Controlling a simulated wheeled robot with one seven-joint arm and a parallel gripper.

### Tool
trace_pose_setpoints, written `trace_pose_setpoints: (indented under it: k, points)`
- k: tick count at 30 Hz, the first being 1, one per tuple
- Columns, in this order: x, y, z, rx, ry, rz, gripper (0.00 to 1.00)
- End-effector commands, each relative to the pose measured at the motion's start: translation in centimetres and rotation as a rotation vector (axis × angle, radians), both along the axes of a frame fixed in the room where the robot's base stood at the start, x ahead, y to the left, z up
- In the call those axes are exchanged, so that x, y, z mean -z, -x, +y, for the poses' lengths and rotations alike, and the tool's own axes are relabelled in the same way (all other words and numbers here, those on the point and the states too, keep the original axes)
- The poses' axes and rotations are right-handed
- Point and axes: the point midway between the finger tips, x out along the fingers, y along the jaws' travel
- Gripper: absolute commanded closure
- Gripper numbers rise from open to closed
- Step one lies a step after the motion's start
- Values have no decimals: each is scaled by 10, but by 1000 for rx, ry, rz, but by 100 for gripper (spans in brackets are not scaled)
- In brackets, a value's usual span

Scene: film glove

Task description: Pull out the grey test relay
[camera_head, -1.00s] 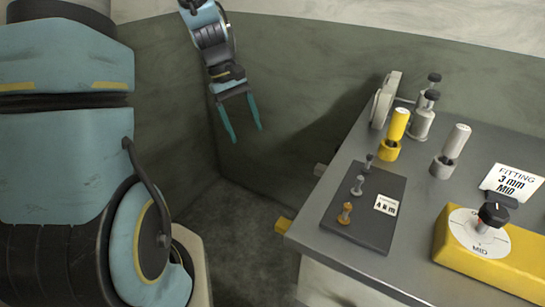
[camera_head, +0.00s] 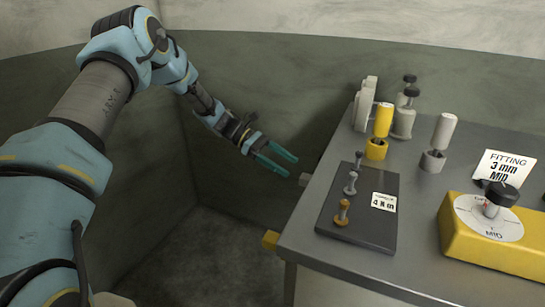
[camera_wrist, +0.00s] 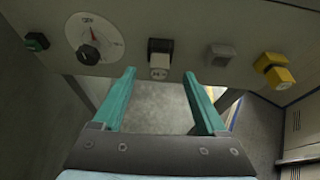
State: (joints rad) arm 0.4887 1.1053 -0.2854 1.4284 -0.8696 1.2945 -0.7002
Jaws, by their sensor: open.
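A grey block (camera_head: 305,179), which looks like the grey test relay, sticks out from the bench's left side in the head view. In the wrist view the grey block (camera_wrist: 220,54) sits on the panel, right of my fingertips. My gripper (camera_head: 291,167) is open and empty, its teal fingers pointing right at the bench side, close to the grey block. No contact shows. In the wrist view my gripper (camera_wrist: 160,73) has its fingers spread below a black-and-white block (camera_wrist: 160,58), left of the grey one.
A yellow block (camera_wrist: 274,70) sticks out right of the grey one; it also shows in the head view (camera_head: 270,240). The panel (camera_wrist: 190,25) also bears a dial (camera_wrist: 95,38) and a green button (camera_wrist: 36,42). The bench top (camera_head: 420,190) holds pegs, cylinders and a yellow box (camera_head: 490,236).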

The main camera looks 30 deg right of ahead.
Motion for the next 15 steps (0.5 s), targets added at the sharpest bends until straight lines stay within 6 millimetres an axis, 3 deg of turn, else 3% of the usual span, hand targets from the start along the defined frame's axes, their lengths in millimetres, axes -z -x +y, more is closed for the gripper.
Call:
trace_pose_setpoints:
  k: [6, 15]
  points:
    - [13, 32, -19, 2, -2, 1, 25]
    - [26, 53, -33, 0, -1, -2, 25]
